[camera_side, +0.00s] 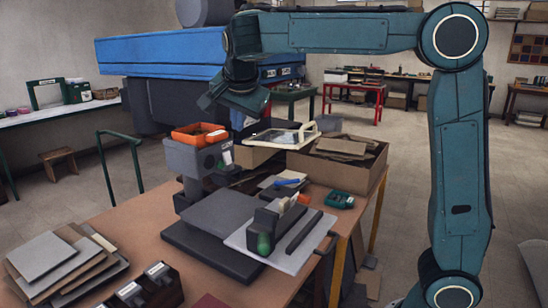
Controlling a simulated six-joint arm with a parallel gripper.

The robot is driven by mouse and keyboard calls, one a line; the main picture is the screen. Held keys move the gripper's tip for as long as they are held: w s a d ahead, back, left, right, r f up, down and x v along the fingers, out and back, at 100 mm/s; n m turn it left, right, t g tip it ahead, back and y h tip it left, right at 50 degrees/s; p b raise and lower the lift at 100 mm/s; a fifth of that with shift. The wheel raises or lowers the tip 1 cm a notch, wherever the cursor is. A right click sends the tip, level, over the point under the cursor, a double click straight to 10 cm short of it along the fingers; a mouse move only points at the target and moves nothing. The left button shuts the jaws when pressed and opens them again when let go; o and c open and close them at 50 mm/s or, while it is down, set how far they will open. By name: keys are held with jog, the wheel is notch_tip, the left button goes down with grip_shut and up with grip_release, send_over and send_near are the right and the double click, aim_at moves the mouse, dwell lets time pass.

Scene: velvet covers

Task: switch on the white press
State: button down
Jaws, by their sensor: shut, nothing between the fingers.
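My gripper (236,98) hangs at the end of my teal arm, in the upper left-middle of the side view. It is shut and empty, above the bench and apart from the things there. A press-like machine (193,160) stands below it; it looks grey, with a thick dark base. A small pale and green part (226,156) is on its right side, too small to tell if it is a switch. A flat white-framed item (283,136) with a raised handle lies behind to the right. I cannot tell for sure which is the white press.
An orange tray (199,135) sits on top of the grey machine. A cardboard box (340,178) with boards stands at right. A pale plate (282,248) carries a dark tool. Stacked boards (45,257) lie at the left. The brown bench (138,222) has bare patches.

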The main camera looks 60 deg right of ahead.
jog(key=shift+s+a+r, duration=0.1)
jog(key=shift+a+r, duration=0.15)
jog(key=shift+r, duration=0.25)
jog(key=shift+s+a+r, duration=0.1)
jog(key=shift+a+r, duration=0.1)
jog(key=shift+r, duration=0.3)
jog(key=shift+s, duration=0.1)
jog(key=s+a+f+n+y, duration=0.1)
jog(key=s+f+n, duration=0.3)
jog(key=s, duration=0.5)
jog(key=s+a+f+n+y, duration=0.1)
jog(key=s+f+n, duration=0.3)
jog(key=s, duration=0.5)
jog(key=s+a+f+n+y, duration=0.1)
jog(key=s+f+n+y, duration=0.2)
jog(key=s+n, duration=0.5)
jog(key=shift+s+f+t, duration=0.3)
jog(key=shift+s+f, duration=0.2)
jog(key=shift+f, duration=0.25)
